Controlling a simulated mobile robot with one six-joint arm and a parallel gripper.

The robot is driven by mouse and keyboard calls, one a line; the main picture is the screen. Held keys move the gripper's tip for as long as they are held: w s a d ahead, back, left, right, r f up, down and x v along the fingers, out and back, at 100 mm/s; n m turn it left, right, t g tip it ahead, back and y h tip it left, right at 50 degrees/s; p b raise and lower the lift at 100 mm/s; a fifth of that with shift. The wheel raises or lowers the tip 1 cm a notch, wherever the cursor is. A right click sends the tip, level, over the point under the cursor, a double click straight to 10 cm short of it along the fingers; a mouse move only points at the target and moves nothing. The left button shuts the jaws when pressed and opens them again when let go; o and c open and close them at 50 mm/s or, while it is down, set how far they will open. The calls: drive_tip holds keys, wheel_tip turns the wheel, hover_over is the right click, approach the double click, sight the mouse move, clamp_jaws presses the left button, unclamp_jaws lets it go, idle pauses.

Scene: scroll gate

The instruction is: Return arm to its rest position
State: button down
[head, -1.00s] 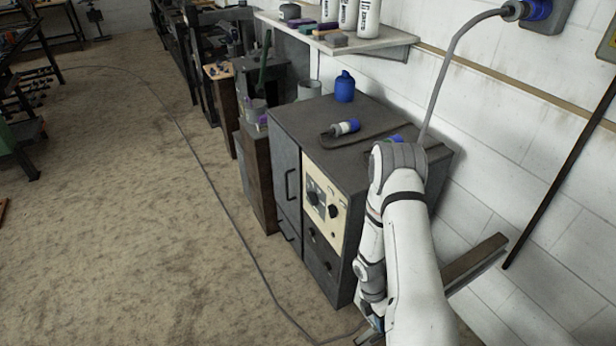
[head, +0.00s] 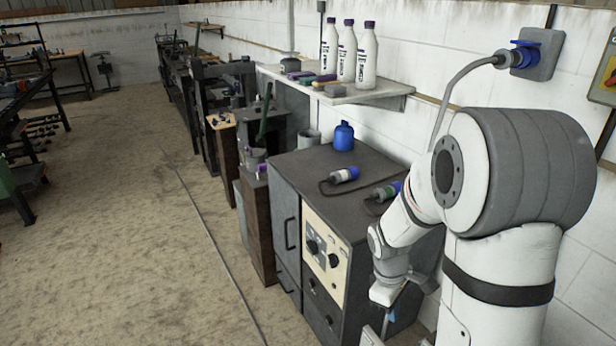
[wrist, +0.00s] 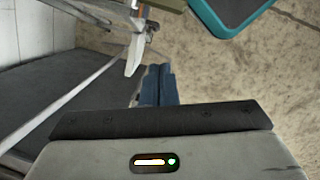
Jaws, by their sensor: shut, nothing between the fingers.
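My arm is folded at the right of the head view, with its large grey and white joint close to the camera. My gripper (head: 391,316) hangs low in front of the cabinet's right side and is partly out of clear sight. In the wrist view its blue fingers (wrist: 158,85) are together, with nothing held between them. The gripper looks apart from the cabinet, though the exact gap cannot be told.
A dark cabinet (head: 285,185) with a dial panel carries two plugs, the nearer one (head: 388,190) beside my arm, and a blue bottle (head: 344,136). A shelf (head: 385,97) holds white bottles. A wall socket (head: 533,55) has a cable plugged in. Floor at left is mostly open, crossed by a cable.

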drive_tip(key=s+a+r+m+t+y+b, duration=0.2)
drive_tip(key=s+a+r+m+t, duration=0.1)
drive_tip(key=s+r+m, duration=0.7)
drive_tip(key=shift+s+a+r+t, duration=0.3)
drive_tip(key=shift+s+a+r, duration=0.2)
drive_tip(key=shift+s+r, duration=0.95)
drive_tip(key=shift+w+r, duration=0.2)
